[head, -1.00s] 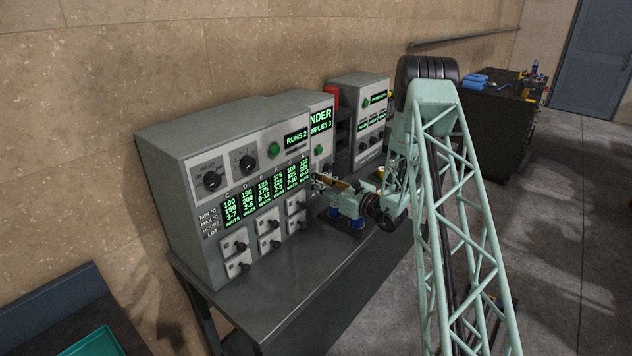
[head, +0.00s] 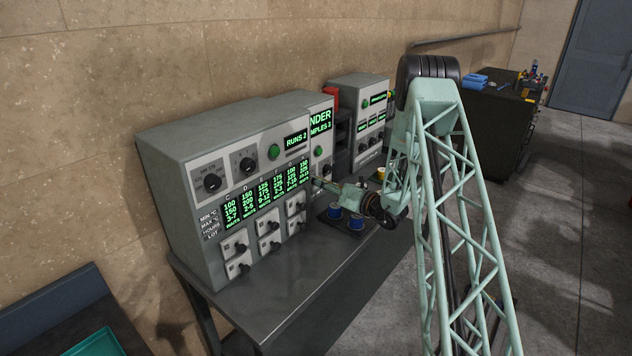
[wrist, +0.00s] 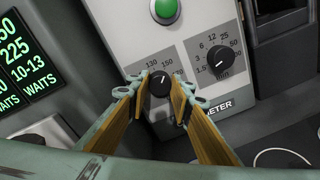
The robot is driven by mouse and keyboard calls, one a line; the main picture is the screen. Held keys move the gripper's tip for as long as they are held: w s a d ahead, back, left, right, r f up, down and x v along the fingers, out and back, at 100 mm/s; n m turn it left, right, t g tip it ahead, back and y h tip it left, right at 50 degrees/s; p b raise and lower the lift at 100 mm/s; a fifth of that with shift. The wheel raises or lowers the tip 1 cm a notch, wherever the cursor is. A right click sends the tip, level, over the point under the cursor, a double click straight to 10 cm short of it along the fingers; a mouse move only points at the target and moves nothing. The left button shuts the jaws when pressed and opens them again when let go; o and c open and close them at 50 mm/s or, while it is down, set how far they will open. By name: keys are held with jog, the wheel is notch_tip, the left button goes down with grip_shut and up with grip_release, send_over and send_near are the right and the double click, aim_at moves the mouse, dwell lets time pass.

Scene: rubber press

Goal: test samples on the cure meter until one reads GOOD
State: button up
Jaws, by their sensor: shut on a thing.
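The cure meter (head: 318,104) is a grey cabinet partly hidden behind a nearer cabinet. Its green display reads "NDER" and "MPLES 3", with the left part cut off. In the wrist view its panel (wrist: 200,22) carries a green button (wrist: 166,11), a temperature dial knob (wrist: 159,84) and a minutes knob (wrist: 220,56). My gripper (wrist: 158,88) has its yellow-padded fingers shut around the temperature knob, whose white mark points up and slightly right. In the head view my gripper (head: 318,182) reaches to the meter's front.
Another cabinet (head: 362,88) with displays stands farther back. The bench (head: 270,300) is clear at its near end. A teal tray (head: 95,343) lies at lower left.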

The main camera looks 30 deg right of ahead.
dwell(0.3)
jog(key=o, duration=0.8)
jog(key=shift+o, duration=0.2)
jog(key=shift+s, duration=0.1)
jog(key=v, duration=1.1)
jog(key=shift+s, duration=0.35)
jog(key=shift+d, duration=0.15)
